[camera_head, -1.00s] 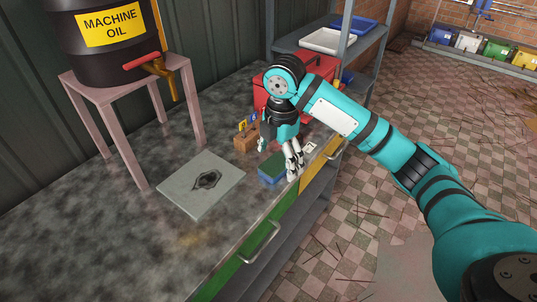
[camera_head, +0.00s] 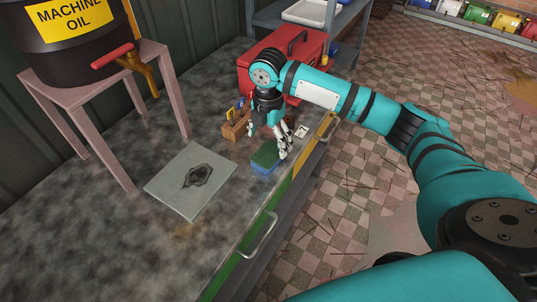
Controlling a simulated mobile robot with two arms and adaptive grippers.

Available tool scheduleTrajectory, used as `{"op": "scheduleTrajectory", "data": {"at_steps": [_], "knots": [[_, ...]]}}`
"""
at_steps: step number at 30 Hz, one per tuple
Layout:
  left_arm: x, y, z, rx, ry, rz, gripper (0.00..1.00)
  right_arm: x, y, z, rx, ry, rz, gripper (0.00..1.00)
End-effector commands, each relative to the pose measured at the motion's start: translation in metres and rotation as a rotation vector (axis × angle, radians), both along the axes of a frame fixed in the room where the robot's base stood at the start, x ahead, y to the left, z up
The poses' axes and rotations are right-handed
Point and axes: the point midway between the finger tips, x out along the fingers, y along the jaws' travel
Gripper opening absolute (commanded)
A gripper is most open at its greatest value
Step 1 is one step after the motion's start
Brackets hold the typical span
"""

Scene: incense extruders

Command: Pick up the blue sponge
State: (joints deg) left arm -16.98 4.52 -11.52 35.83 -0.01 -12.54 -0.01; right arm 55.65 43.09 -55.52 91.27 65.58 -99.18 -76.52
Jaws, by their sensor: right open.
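The blue sponge (camera_head: 263,165) has a dark green top and lies on the dark grey worktop (camera_head: 110,235) near its front edge. My right gripper (camera_head: 268,144) points down at it from above. One finger is over or beside the sponge's right side, and the other is to its upper left. The gripper is open and holds nothing that I can see. Whether the fingers touch the sponge cannot be told. My left gripper does not show.
A grey plate with a dark mark (camera_head: 170,192) lies left of the sponge. A small wooden holder (camera_head: 236,129) stands behind it. A red toolbox (camera_head: 256,72) is at the back. A pink stand (camera_head: 122,177) carries an oil drum (camera_head: 85,45). A white card (camera_head: 302,131) lies right.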

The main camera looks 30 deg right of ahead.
Motion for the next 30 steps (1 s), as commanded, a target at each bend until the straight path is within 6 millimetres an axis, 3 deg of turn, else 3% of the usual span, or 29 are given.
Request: {"op": "scheduleTrajectory", "data": {"at_steps": [4, 13, 22, 30], "knots": [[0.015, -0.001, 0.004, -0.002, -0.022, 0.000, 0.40, -0.001, 0.000, -0.009, 0.000, 0.001, -0.001, 0.89], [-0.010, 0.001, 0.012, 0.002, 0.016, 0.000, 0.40, -0.004, 0.001, -0.050, -0.001, 0.002, 0.000, 0.89], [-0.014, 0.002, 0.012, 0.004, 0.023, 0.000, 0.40, -0.004, 0.001, -0.056, 0.000, -0.001, 0.001, 0.89], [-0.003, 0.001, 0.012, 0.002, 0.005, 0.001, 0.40, -0.004, 0.001, -0.055, 0.000, -0.001, 0.000, 0.55]]}}
